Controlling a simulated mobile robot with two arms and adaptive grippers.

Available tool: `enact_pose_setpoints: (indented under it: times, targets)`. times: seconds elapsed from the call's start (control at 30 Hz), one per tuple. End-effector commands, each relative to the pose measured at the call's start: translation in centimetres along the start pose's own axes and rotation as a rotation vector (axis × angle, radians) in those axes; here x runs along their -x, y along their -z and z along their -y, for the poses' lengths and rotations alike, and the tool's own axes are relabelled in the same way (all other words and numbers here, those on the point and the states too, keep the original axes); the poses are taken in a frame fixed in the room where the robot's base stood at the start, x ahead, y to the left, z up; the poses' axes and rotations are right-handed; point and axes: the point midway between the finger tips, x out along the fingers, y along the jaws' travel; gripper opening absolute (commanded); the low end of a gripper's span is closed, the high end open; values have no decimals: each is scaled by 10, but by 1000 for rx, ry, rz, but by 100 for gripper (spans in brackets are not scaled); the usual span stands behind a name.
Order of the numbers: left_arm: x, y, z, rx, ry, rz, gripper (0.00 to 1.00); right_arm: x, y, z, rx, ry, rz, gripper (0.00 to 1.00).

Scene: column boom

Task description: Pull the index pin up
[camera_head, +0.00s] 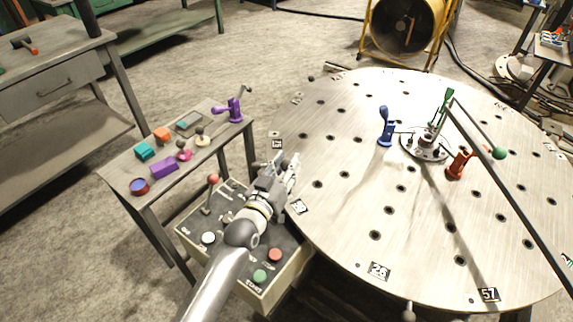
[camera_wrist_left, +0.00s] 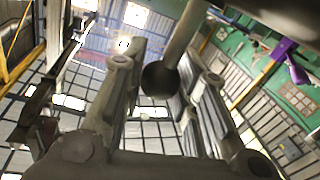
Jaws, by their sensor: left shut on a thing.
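My left gripper (camera_head: 287,168) is at the left rim of the large round metal table (camera_head: 340,215), above the far end of the control box. In the left wrist view, a dark ball knob on a pale rod (camera_wrist_left: 160,80), which I take for the index pin, sits between the two fingers of the left gripper (camera_wrist_left: 163,100). The gripper is shut on it. In the head view the gripper hides most of the pin, so I cannot tell how high it stands. My right gripper is not in view.
The control box (camera_head: 187,233) has a red-knobbed lever (camera_head: 213,179) and several buttons near my left arm. A side table (camera_head: 128,169) holds small coloured parts. Blue (camera_head: 386,130), green (camera_head: 440,106) and orange (camera_head: 458,165) clamps stand on the round table. A dark bar (camera_head: 520,215) crosses the right.

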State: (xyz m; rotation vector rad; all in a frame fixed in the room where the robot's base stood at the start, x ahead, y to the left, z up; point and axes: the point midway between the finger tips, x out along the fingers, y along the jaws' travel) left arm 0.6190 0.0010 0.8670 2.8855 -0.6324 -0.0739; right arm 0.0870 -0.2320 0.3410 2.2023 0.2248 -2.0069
Motion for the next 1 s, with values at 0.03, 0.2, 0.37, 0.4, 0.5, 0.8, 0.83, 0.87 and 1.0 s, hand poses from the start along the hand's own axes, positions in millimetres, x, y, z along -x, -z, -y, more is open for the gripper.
enact_pose_setpoints:
  times: [0.03, 0.2, 0.37, 0.4, 0.5, 0.8, 0.83, 0.87, 1.0]
  targets:
    - [-1, 6, -1, -1, -1, -11, 0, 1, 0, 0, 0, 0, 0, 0]
    - [-1, 7, -1, 0, -2, -15, 0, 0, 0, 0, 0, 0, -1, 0]
    - [-1, 8, -1, 0, -2, -17, 40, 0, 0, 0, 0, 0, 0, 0]
    - [-1, 7, -1, 0, -2, -15, 45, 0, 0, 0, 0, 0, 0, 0]
    - [-1, 6, -1, 0, -2, -13, 51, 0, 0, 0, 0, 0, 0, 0]
    - [2, 4, 0, 0, -1, -9, 51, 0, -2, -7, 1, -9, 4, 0]
    - [4, 3, 0, 0, -1, -8, 51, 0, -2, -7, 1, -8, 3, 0]
    - [6, 3, 0, 0, -1, -8, 51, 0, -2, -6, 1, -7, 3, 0]
    - [26, 2, 0, 0, -1, -8, 51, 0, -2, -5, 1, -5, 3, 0]
